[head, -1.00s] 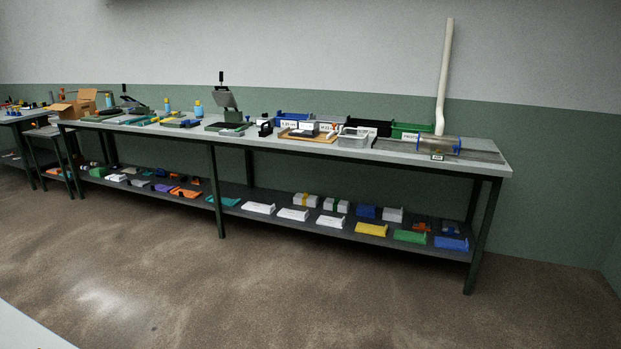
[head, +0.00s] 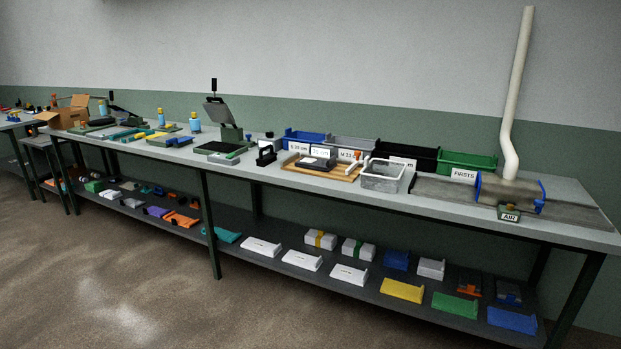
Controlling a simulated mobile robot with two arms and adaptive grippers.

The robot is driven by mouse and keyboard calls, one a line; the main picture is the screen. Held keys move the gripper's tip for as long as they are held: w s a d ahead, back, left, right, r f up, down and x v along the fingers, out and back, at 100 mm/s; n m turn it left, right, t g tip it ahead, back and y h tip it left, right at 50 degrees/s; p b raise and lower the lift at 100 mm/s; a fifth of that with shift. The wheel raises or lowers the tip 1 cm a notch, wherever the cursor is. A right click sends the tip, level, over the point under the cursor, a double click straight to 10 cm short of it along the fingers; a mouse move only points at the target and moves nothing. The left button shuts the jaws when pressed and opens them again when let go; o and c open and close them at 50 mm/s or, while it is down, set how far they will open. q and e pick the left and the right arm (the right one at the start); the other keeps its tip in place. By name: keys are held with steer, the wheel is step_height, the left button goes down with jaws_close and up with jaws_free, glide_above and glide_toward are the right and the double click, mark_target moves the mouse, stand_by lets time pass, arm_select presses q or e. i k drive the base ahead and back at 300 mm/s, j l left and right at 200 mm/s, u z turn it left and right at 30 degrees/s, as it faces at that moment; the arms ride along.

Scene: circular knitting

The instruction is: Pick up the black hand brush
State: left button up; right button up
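I cannot pick out the black hand brush for certain at this distance. A small black object with an arched shape (head: 266,156) stands near the front edge of the long workbench (head: 225,172), left of a wooden board. A flat dark block (head: 316,163) lies on the wooden board (head: 346,177). Either one is too small to identify as a brush. Neither of my grippers is in view.
Blue (head: 304,138), black and green (head: 468,160) bins stand along the back. A clear tray (head: 381,176) and a metal cylinder with a white pipe (head: 514,95) are at right. A lower shelf holds several coloured packets. The floor in front is clear.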

mark_target(264, 160)
steer(key=i+j+u, duration=0.3)
steer(key=i+u, duration=0.15)
steer(key=i, duration=0.2)
steer(key=i+u, duration=0.45)
steer(key=i, duration=0.2)
steer(key=i+l+u, duration=0.15)
steer(key=i+u, duration=0.3)
steer(key=i, duration=0.2)
